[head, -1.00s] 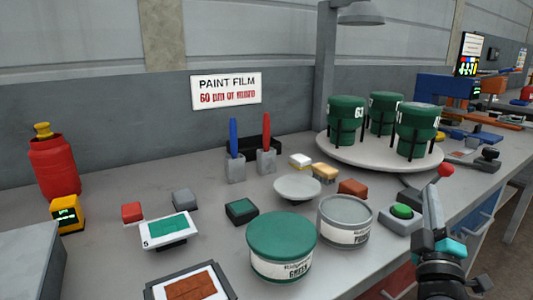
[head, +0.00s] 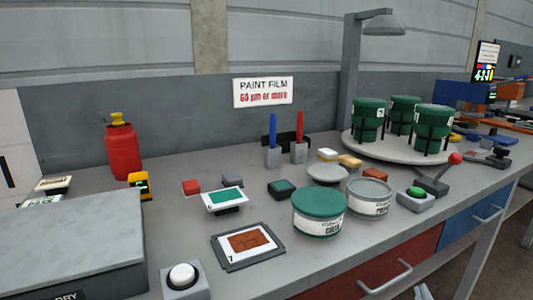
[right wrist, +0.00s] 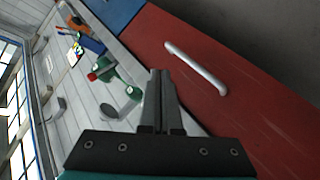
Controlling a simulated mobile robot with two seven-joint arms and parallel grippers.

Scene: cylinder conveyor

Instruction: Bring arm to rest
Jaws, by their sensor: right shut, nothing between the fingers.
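My right gripper (right wrist: 162,75) is shut and empty in the right wrist view, with its two fingers together. It hangs in front of the red drawer front (right wrist: 215,110) and the bench edge, touching nothing that I can see. In the head view only a small tip of my right gripper (head: 423,292) shows at the bottom edge, below the bench front. My left gripper is in neither view.
The grey bench (head: 335,245) carries a green-lidded tin (head: 320,212), a grey tin (head: 369,196), a turntable (head: 358,144) with green cylinders, and a red-knobbed lever (head: 455,159). A drawer handle (head: 388,276) juts from the front. The floor beside the bench looks clear.

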